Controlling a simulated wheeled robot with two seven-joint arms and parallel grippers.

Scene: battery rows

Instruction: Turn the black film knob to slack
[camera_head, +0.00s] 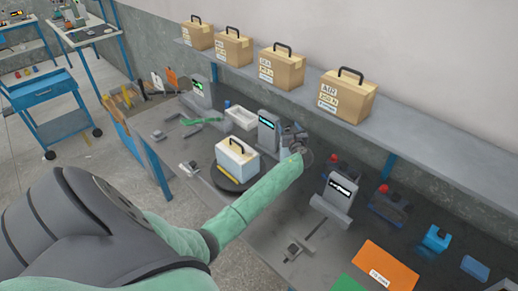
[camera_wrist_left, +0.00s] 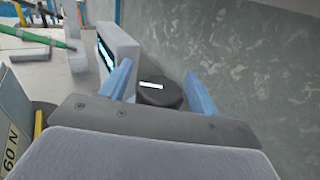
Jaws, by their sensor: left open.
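The black knob (camera_wrist_left: 160,96) shows in the left wrist view as a short round cap with a white line on top. The line lies nearly crosswise in that picture. My left gripper (camera_wrist_left: 160,82) is open, with one blue finger on each side of the knob and visible gaps between. I cannot tell how deep the fingers reach beside it. In the head view my left gripper (camera_head: 297,138) is beside a grey display unit (camera_head: 268,132), and the knob cannot be made out there. My right gripper is not in view.
A white-and-blue battery box (camera_head: 237,160) stands on a dark turntable (camera_head: 222,181) near my forearm. Another display unit (camera_head: 336,193) stands to the right. A shelf (camera_head: 400,118) with several cardboard boxes runs along the wall behind. An orange sheet (camera_head: 386,266) lies at front right.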

